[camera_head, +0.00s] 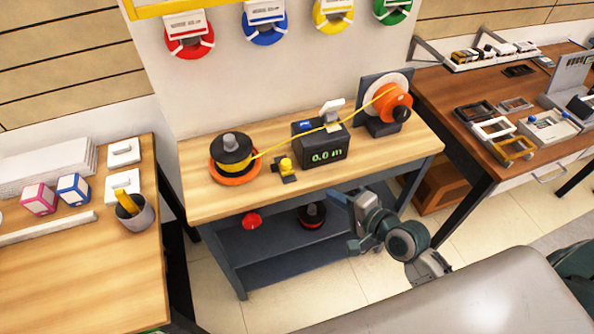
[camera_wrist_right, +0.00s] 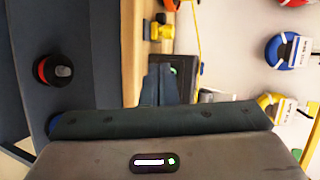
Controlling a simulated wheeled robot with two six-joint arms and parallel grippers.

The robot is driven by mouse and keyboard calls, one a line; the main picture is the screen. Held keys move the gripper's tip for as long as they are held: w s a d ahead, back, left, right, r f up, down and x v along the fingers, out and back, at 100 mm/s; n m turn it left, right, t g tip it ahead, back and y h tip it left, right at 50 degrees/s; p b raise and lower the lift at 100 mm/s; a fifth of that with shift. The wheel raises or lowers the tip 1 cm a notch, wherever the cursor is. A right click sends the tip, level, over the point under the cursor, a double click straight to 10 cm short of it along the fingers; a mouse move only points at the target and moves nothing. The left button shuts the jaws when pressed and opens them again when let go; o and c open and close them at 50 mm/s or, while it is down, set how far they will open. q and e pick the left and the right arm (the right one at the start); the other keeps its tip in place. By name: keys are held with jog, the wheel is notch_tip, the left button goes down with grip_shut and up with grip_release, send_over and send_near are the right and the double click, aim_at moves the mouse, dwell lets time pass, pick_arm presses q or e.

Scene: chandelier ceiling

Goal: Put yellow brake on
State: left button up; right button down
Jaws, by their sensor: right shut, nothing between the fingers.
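The yellow brake (camera_head: 285,164) is a small yellow piece on a dark base, on the front part of the wooden bench top between the black spool and the counter. In the right wrist view the yellow brake (camera_wrist_right: 156,30) shows near the top, beyond my fingertips. A yellow line (camera_head: 300,137) runs above it from the black spool (camera_head: 233,150) past the counter (camera_head: 322,148), reading 0.0 m, to the orange reel (camera_head: 391,103). My right gripper (camera_head: 338,196) is in front of the bench, right of the brake and apart from it. Its fingers (camera_wrist_right: 158,78) are shut and empty. My left gripper is out of view.
The bench (camera_head: 200,201) has a dark lower shelf (camera_head: 270,256) with a red object (camera_head: 252,220) and a dark spool (camera_head: 312,216). A cup (camera_head: 135,213) stands on the left table. Coloured rings hang on the wall. The bench's front edge is clear.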

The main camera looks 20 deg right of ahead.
aim_at(289, 167)
jog(key=p+x, duration=0.1)
jog(key=x, duration=0.3)
jog(key=p+x, duration=0.1)
jog(key=x, duration=0.4)
jog(key=r+p+x, duration=0.1)
jog(key=x, duration=0.3)
jog(key=shift+w+a+f, duration=0.15)
jog(key=shift+w+a, duration=0.1)
jog(key=shift+w, duration=0.2)
jog(key=shift+w, duration=2)
jog(key=shift+s, duration=0.1)
